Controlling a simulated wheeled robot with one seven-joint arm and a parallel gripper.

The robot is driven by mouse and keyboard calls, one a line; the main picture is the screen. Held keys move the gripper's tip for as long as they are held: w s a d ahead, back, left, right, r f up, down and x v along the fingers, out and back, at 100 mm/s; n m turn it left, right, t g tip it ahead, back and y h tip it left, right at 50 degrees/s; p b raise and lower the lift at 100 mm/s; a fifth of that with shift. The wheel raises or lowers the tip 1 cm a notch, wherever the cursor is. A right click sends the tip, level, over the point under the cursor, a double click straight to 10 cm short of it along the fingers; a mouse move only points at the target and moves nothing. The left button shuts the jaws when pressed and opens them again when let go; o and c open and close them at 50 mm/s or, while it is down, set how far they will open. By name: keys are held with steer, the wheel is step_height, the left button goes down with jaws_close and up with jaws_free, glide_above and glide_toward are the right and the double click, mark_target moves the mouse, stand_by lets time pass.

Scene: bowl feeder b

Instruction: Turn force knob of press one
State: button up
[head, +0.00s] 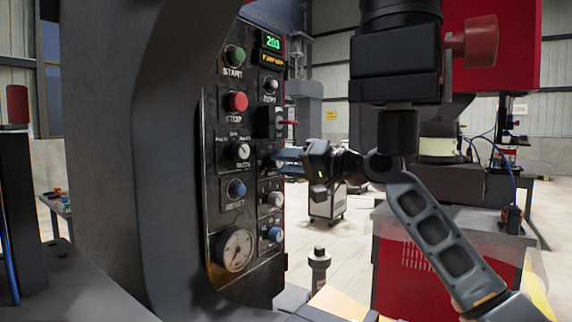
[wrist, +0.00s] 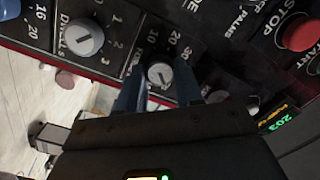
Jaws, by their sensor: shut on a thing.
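The control panel (head: 215,165) of the press shows at the left of the head view. My gripper (head: 283,161) reaches it from the right, its blue-grey fingers at a knob in the middle of the panel's right column. In the wrist view this grey knob (wrist: 160,73), with marks 10, 20 and 30 beside it, sits between the two fingertips (wrist: 159,84). The jaws are closed on it. In the head view the fingers mostly hide this knob. A green display (head: 273,42) at the panel's top reads about 203.
Other controls crowd around: a red stop button (head: 237,102), a green start button (head: 234,56), a blue reset button (head: 236,189), a dial knob below (head: 275,199) and a pressure gauge (head: 235,250). A red cabinet (head: 400,270) stands right.

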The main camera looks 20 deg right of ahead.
steer(key=shift+f, duration=0.15)
steer(key=n+b, duration=0.2)
steer(key=n, duration=0.2)
steer(key=shift+b, duration=0.4)
steer(key=shift+n+h+b, duration=0.3)
steer(key=shift+n+b, duration=0.8)
steer(key=shift+n, duration=1)
steer(key=o, duration=1)
steer(key=shift+o, duration=0.2)
steer(key=shift+s+d, duration=0.1)
steer(key=v, duration=0.7)
steer(key=shift+s+d+r, duration=0.15)
steer(key=shift+s+r, duration=0.05)
steer(key=shift+s, duration=0.05)
